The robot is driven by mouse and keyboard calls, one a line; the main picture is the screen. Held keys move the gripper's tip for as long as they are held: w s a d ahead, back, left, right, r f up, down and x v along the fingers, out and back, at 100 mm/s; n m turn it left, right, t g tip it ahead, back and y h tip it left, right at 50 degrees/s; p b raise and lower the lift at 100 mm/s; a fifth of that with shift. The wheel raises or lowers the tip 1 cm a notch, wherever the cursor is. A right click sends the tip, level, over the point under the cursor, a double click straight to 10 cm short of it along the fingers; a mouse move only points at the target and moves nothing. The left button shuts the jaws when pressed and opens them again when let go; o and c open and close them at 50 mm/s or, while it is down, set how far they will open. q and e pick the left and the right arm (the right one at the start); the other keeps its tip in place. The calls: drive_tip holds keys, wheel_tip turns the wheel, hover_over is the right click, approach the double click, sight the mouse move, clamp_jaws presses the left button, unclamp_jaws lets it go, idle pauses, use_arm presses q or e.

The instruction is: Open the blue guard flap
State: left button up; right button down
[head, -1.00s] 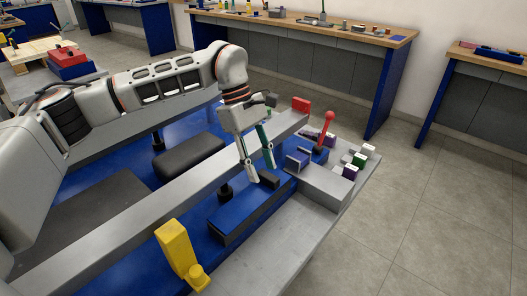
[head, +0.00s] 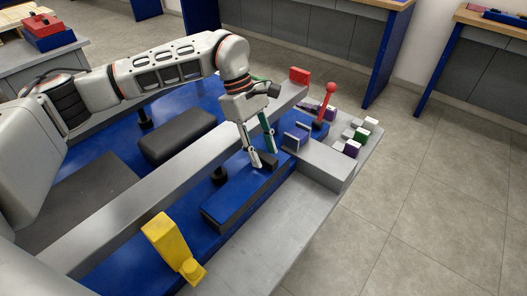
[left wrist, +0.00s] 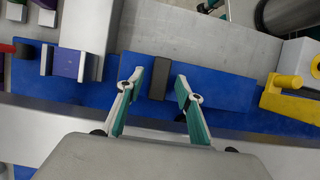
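A long blue flap-like panel (head: 245,192) lies beside the long grey rail, with a dark block (head: 265,169) standing on its top near the far end. It looks closed and flat. My left gripper (head: 264,157) hangs over this block, fingers pointing down. In the left wrist view my open gripper (left wrist: 157,92) has one finger on each side of the dark block (left wrist: 159,75), with gaps on both sides. The blue panel (left wrist: 215,88) spreads below the fingers. Whether the fingertips reach down to the block's height is hard to tell. My right gripper is out of view.
A purple-blue bracket (head: 297,136) and a red-knobbed lever (head: 326,103) stand just beyond the panel. A grey box (head: 325,162) adjoins it. A yellow handle (head: 168,243) stands at the near end. Several coloured buttons sit at the far corner.

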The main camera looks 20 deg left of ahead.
use_arm(q)
drive_tip(key=shift+d+f, duration=0.15)
drive_tip(key=shift+f, duration=0.15)
clamp_jaws()
drive_tip(key=shift+r, duration=0.1)
